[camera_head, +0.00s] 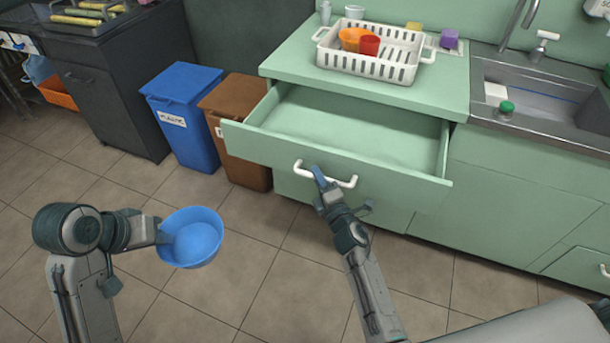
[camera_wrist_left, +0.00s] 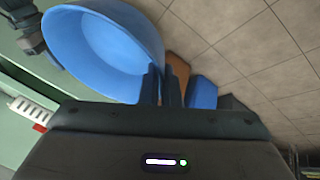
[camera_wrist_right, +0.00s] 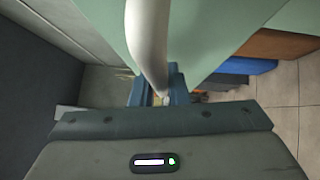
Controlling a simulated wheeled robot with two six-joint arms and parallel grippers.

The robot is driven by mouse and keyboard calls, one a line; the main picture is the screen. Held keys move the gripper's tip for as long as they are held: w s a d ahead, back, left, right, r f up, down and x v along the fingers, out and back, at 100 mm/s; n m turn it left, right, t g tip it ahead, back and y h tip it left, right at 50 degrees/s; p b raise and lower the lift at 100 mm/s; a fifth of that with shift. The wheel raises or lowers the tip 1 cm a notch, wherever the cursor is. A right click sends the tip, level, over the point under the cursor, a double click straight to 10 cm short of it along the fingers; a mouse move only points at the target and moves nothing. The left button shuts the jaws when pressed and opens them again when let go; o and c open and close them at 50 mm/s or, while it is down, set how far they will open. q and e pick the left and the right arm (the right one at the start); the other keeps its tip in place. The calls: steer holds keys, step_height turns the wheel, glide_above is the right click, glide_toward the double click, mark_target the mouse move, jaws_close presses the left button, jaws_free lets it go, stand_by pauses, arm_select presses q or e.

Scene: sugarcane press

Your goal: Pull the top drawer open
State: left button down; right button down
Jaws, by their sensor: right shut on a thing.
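The top drawer (camera_head: 345,140) of the green cabinet stands well open and its inside looks empty. Its white bar handle (camera_head: 345,182) is on the drawer front. My right gripper (camera_head: 320,178) is shut on the handle, near its left part. In the right wrist view the handle (camera_wrist_right: 147,40) runs down between the fingers of the right gripper (camera_wrist_right: 158,92). My left gripper (camera_head: 165,238) is shut on the rim of a blue bowl (camera_head: 192,238) and holds it above the floor. The bowl (camera_wrist_left: 100,50) also shows in the left wrist view.
A white dish rack (camera_head: 370,62) with an orange bowl (camera_head: 352,39) and a red cup (camera_head: 369,45) stands on the counter. A sink (camera_head: 540,100) is at the right. Blue (camera_head: 185,120) and brown (camera_head: 232,130) bins stand left of the drawer. The tiled floor in front is clear.

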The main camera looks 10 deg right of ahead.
steer(key=c, duration=1.4)
jaws_free()
